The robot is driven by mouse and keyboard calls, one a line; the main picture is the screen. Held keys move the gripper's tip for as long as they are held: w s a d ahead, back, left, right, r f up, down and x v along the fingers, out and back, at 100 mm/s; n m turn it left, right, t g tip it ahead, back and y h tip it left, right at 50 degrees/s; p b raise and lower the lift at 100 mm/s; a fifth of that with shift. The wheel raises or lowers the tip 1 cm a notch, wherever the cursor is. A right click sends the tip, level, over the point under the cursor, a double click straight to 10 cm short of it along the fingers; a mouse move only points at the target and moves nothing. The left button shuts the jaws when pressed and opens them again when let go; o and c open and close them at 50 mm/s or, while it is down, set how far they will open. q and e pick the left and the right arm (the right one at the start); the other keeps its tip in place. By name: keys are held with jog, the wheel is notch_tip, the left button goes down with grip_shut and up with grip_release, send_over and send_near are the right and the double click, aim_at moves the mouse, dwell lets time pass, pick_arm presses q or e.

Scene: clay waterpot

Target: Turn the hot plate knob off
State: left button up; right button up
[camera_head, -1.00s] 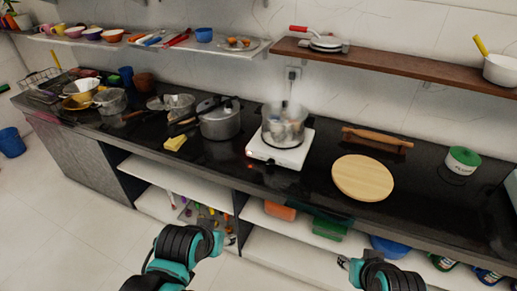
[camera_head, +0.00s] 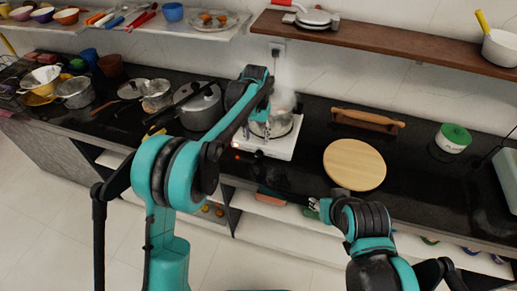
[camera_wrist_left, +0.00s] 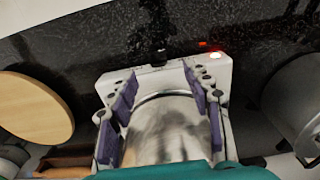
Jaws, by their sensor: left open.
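The white hot plate (camera_head: 283,150) sits on the black counter, with a steaming metal pot (camera_head: 286,122) on it. A small black knob (camera_wrist_left: 160,57) shows at the hot plate's front edge in the left wrist view. Beside it are a red light (camera_wrist_left: 203,44) and a bright white spot (camera_wrist_left: 215,55). My left gripper (camera_wrist_left: 159,74) is open and empty, its purple-padded fingers apart over the pot and plate, with the knob just beyond the fingertips. In the head view my left arm hides part of the pot and plate. My right gripper (camera_head: 318,208) is near the counter's front edge.
A round wooden board (camera_head: 355,165) and rolling pin (camera_head: 367,121) lie right of the hot plate. A pressure cooker (camera_head: 201,108) stands to its left. A green-lidded jar (camera_head: 453,138) is farther right. A wooden shelf (camera_head: 385,40) runs above.

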aim_at(259, 154)
pick_arm(q)
jog(key=shift+w+d+f, duration=0.15)
jog(key=shift+d+f, duration=0.15)
jog(key=shift+f, duration=0.1)
jog(key=shift+d+f, duration=0.1)
jog(key=shift+f, duration=0.25)
notch_tip(259, 154, down, 7)
jog(key=b, duration=0.3)
jog(key=shift+f, duration=0.1)
grip_shut()
